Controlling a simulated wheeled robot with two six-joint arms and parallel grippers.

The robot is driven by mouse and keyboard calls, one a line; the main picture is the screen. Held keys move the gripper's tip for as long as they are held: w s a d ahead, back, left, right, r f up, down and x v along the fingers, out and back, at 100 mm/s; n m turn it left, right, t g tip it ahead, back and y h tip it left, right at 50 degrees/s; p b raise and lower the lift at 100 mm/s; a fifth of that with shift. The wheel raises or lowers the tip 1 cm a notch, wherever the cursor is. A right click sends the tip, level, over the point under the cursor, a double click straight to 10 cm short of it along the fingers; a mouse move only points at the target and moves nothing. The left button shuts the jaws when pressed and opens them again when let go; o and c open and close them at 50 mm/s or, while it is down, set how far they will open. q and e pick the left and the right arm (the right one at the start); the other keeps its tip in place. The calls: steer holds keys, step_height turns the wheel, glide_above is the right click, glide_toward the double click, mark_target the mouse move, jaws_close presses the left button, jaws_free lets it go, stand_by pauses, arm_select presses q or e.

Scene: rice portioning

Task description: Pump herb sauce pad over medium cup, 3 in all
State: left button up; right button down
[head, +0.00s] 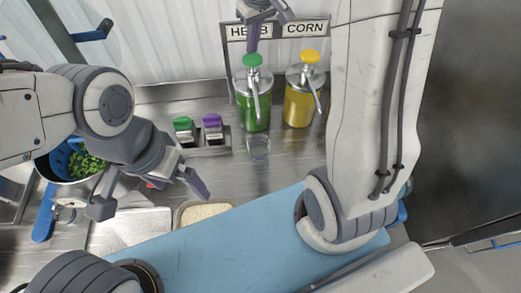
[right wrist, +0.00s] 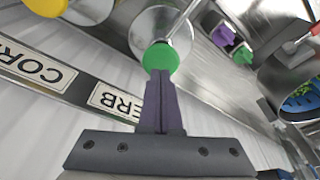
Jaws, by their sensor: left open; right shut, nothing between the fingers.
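The herb dispenser (head: 252,108) is a clear jar of green sauce with a green pump head (head: 252,60), under the HERB sign. A small clear cup (head: 259,149) stands just in front of it, below the spout; I cannot tell whether it holds anything. My right gripper (head: 252,47) is shut and empty, pointing down over the green pump head. In the right wrist view its fingertips (right wrist: 159,72) are at the green pump head (right wrist: 161,58); contact is hard to tell. My left gripper (head: 150,194) is open and empty at the left, above the counter.
The corn dispenser (head: 298,106) with a yellow pump head stands right of the herb one. Green and purple-topped items (head: 198,130) sit left of the cup. A rice container (head: 204,212) and a blue board (head: 240,240) lie nearer. A pot with greens (head: 85,166) is at left.

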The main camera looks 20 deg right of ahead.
mark_target(253, 58)
steer(key=shift+f, duration=0.15)
stand_by(0.5)
steer(key=shift+f+b, duration=1.4)
steer(key=shift+f, duration=0.45)
steer(key=shift+r, duration=0.15)
steer(key=shift+r+p, duration=1.75)
steer(key=shift+r, duration=0.05)
steer(key=shift+f, duration=0.2)
